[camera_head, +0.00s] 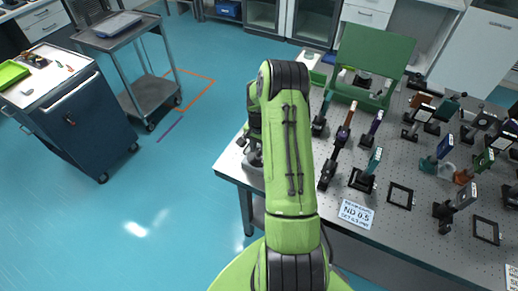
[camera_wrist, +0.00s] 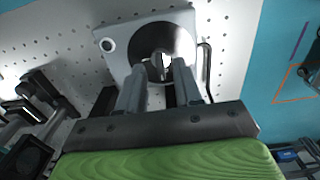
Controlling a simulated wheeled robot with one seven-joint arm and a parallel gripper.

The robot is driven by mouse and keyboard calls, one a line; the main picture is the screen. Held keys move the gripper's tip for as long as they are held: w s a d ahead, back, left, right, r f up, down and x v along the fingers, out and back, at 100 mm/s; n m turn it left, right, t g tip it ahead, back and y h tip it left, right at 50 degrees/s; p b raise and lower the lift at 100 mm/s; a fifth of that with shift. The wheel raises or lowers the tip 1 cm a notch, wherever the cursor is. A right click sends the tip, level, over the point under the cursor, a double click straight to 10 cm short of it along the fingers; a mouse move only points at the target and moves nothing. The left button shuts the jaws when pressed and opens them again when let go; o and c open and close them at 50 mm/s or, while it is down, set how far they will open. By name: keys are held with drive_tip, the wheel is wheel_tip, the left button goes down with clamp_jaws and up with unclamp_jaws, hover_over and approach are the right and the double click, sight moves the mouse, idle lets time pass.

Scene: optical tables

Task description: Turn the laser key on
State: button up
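In the wrist view, a light grey housing (camera_wrist: 128,30) has a dark round recess with a small pale piece (camera_wrist: 160,70), which looks like the laser key, inside it. A white-rimmed round button or lens (camera_wrist: 107,45) is on its left side. My gripper (camera_wrist: 161,72) points into the recess, with its two grey fingers apart on either side of the pale piece. I cannot tell whether either finger touches it. In the head view, my green arm hides the fingertips and most of the laser area at the table's left end.
The perforated optical table (camera_head: 410,235) carries several mounted optics right of my arm. A green board (camera_head: 375,60) stands at its back. An ND 0.5 card (camera_head: 356,213) lies near the front edge.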

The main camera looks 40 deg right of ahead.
drive_tip(key=shift+w+d+f, duration=0.1)
drive_tip(key=shift+f, duration=0.6)
clamp_jaws()
